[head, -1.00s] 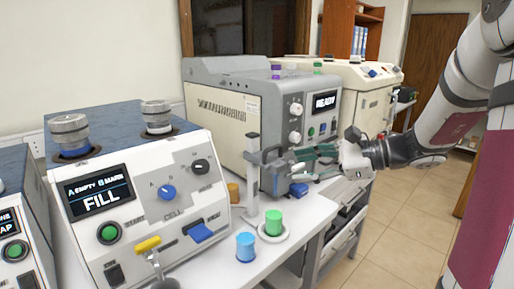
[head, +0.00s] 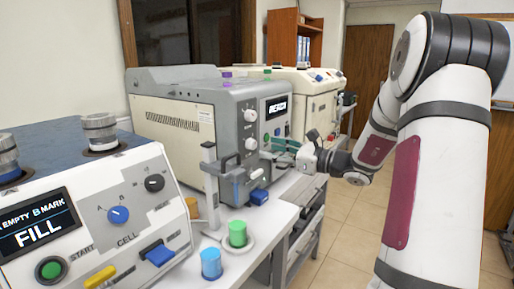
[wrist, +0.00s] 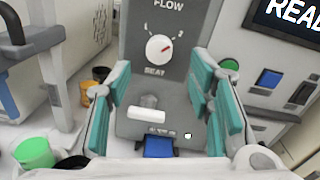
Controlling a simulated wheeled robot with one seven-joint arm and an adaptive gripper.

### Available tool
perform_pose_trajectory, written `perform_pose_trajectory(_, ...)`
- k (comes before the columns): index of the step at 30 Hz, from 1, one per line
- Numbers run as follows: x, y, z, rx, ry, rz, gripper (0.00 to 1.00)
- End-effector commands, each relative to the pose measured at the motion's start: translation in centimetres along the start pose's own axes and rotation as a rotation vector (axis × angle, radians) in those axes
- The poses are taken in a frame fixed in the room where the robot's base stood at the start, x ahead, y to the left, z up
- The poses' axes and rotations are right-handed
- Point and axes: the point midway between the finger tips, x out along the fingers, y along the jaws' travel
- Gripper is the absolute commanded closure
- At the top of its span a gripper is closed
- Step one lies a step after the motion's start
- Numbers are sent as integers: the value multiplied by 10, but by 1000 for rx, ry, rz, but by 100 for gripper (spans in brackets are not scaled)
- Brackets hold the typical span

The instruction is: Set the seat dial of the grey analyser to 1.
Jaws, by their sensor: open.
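The grey analyser (head: 165,118) stands on the bench in the head view, its front panel facing right. The white seat dial (wrist: 159,48), with a red pointer tilted up and right, shows above the SEAT label in the wrist view. It also appears as the lower white knob in the head view (head: 251,143). My gripper (wrist: 162,92) is open, its teal-padded fingers apart on either side below the dial, with nothing held. In the head view my gripper (head: 272,151) is just in front of the panel.
Below the dial are a white lever (wrist: 148,108) and a blue part (wrist: 158,146). A READY screen (head: 276,108) is to the right. Green (head: 238,233) and blue (head: 211,263) cups stand near a grey post (head: 209,180). The FILL machine (head: 120,200) is at left.

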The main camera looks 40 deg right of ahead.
Motion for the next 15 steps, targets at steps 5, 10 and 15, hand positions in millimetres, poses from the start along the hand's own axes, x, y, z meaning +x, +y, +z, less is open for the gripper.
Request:
perform_pose_trajectory(5, 32, 1, 0, -1, -1, 3, 53)
perform_pose_trajectory(10, 50, 0, 0, -1, 0, 2, 53)
perform_pose_trajectory(15, 57, 0, 0, 0, -1, 1, 53)
